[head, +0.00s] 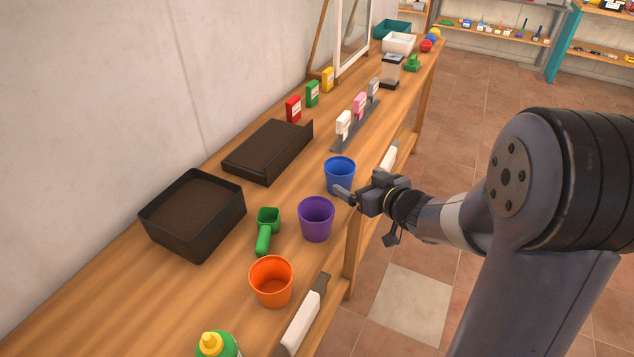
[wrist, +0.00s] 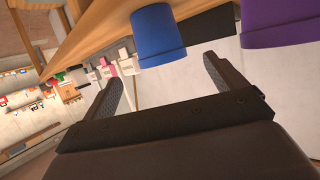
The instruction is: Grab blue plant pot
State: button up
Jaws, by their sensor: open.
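The blue plant pot (head: 340,174) stands upright near the front edge of the wooden bench. My gripper (head: 346,195) is just to the right of the blue pot and the purple pot (head: 316,220) in the head view, at the bench's front edge. In the wrist view my gripper (wrist: 160,84) has its two fingers spread with nothing between them. The blue pot (wrist: 157,36) shows there beyond the fingertips, and the purple pot (wrist: 275,22) is to the right. Whether a finger touches the blue pot cannot be told.
Dark trays (head: 268,150) lie behind, toward the wall. Small boxes on a dark strip (head: 355,125) stand beyond the blue pot.

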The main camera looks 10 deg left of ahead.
aim_at(333, 167)
jog(key=x, duration=0.9)
jog(key=shift+w+a+f, duration=0.15)
jog(key=shift+w+a, duration=0.1)
jog(key=shift+a, duration=0.05)
jog(key=shift+c, duration=0.4)
jog(key=c, duration=1)
